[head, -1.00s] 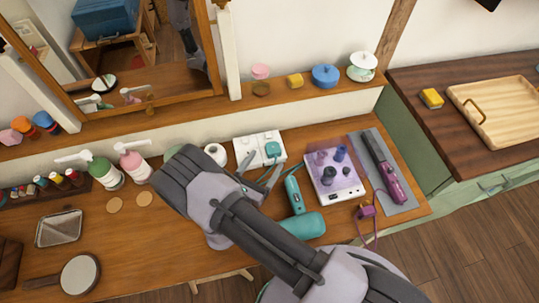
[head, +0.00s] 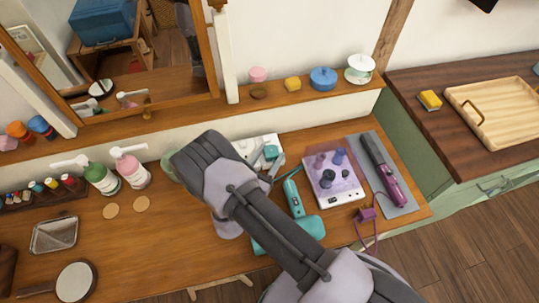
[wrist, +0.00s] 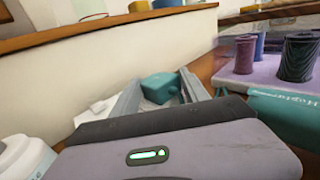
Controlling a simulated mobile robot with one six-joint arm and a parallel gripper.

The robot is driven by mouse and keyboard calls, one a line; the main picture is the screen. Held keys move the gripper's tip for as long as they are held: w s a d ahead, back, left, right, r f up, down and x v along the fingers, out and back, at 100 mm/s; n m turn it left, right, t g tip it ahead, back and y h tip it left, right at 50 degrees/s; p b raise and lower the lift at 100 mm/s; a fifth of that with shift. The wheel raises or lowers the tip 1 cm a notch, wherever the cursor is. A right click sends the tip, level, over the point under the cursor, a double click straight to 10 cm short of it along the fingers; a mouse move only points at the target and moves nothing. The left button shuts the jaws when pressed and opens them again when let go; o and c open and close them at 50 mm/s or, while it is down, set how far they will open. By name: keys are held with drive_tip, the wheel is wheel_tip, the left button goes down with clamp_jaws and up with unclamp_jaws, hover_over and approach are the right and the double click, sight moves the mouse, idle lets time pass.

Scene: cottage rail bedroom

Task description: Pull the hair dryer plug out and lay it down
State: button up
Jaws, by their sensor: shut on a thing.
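The teal hair dryer plug (head: 271,152) is at the white socket strip (head: 262,141) at the back of the wooden dresser. My gripper (head: 271,161) is shut on the plug. In the wrist view the teal plug (wrist: 160,87) sits between my two grey fingers (wrist: 160,92), with part of the white strip (wrist: 97,112) to the left. The plug's underside is hidden, so I cannot tell if its pins are in the socket. The teal hair dryer (head: 293,197) lies to the right of my arm, partly hidden by it.
A white box with a purple top and rollers (head: 333,178) stands right of the hair dryer. A magenta curling iron (head: 386,178) lies on a grey mat (head: 400,211). Pump bottles (head: 131,168) stand to the left. The dresser's front left middle (head: 150,245) is bare.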

sight(270, 155)
drive_tip(key=shift+r+p, duration=2.05)
drive_tip(key=shift+r, duration=0.75)
